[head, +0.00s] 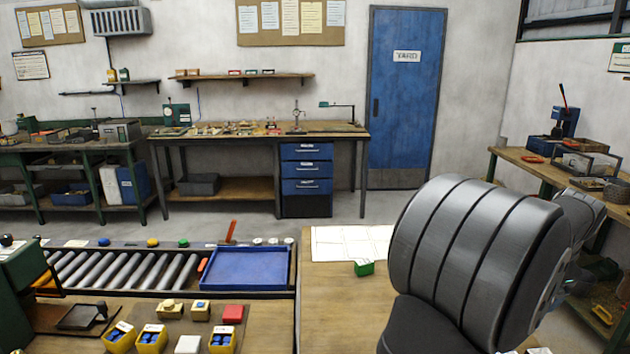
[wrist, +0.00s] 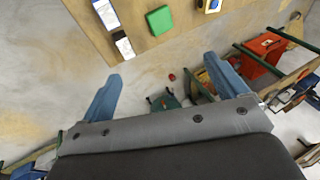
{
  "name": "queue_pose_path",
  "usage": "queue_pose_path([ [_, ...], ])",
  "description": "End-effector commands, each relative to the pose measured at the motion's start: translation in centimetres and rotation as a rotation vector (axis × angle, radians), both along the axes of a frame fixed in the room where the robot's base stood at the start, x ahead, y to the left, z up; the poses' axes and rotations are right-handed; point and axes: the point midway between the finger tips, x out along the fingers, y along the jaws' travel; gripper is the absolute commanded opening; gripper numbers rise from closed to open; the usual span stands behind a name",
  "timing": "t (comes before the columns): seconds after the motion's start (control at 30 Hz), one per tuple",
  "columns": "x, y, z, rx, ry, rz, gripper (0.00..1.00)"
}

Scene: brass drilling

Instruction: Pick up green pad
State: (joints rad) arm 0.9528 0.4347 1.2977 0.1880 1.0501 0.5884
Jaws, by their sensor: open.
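The green pad (wrist: 160,20) lies flat on a wooden bench top at the top of the wrist view, near the bench edge. My gripper (wrist: 163,67) is open and empty, with its two blue fingers wide apart. The pad lies beyond the fingertips, and neither finger touches it. In the head view a small green block (head: 364,267) with a pale mark sits on the bench by white paper. I cannot tell whether it is the same thing as the pad. My gripper is not visible in the head view, where my large grey arm hides part of the bench.
In the wrist view, a blue-and-white item (wrist: 106,14) and a white-and-black item (wrist: 123,45) lie left of the pad. The head view shows a blue tray (head: 237,284), a roller conveyor (head: 125,270), a red pad (head: 233,314) and a white pad (head: 188,345).

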Motion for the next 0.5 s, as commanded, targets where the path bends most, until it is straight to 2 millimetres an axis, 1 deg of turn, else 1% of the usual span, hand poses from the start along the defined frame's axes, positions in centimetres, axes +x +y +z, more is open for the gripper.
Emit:
queue_pose_path([
  [0.33, 0.1, -0.1, -0.1, 0.002, 0.003, 0.001, 0.8],
  [0.43, 0.9, -0.5, -0.3, 0.017, 0.024, 0.013, 0.8],
  [0.5, 2.0, -1.1, -0.7, 0.036, 0.055, 0.028, 0.8],
])
